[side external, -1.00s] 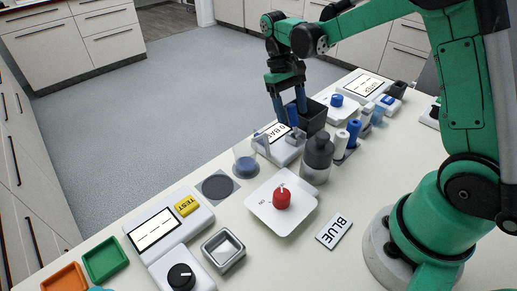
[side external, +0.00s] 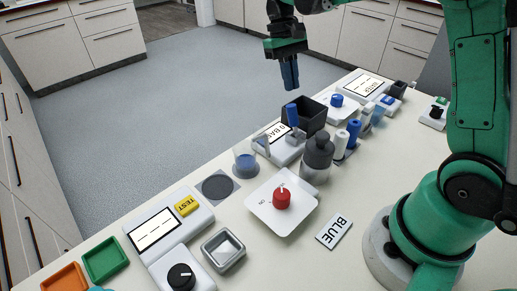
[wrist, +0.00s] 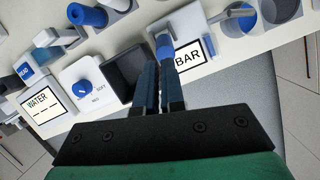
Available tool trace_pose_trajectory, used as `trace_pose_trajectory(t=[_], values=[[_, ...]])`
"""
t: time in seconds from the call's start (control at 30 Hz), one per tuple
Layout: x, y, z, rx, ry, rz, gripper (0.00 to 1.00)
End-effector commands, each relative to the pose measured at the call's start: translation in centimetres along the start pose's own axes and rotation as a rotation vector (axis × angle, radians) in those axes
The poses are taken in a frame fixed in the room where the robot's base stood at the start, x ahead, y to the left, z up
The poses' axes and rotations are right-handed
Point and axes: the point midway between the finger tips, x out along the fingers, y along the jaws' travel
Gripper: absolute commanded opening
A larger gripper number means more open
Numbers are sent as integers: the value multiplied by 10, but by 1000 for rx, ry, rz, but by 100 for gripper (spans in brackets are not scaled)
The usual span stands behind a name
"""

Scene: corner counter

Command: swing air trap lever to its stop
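An upright blue lever (side external: 291,115) stands on the white unit with the BAR display (side external: 277,132). No air trap label is readable, but this is the lever-like part there. In the wrist view the lever's blue handle (wrist: 163,46) shows just beyond my fingertips. My gripper (side external: 290,84) hangs above the lever, apart from it and empty. Its two blue fingers are close together, with at most a thin gap between them, in the wrist view (wrist: 160,66). The lever's foot is partly hidden in the side view.
A black open bin (side external: 316,104) stands right behind the lever. A red knob plate (side external: 283,200) lies in front. Space above the counter is free.

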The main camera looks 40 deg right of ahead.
Motion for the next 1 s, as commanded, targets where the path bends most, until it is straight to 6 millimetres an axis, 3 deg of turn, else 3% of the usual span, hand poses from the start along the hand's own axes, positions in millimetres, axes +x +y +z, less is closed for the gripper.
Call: trace_pose_trajectory(t=[0.23,0.5,0.73,1.0], values=[[-26,31,51,462,169,-167,0],[-27,47,98,955,306,-391,0],[-23,49,109,1116,340,-476,0],[0,44,96,1120,341,-478,0]])
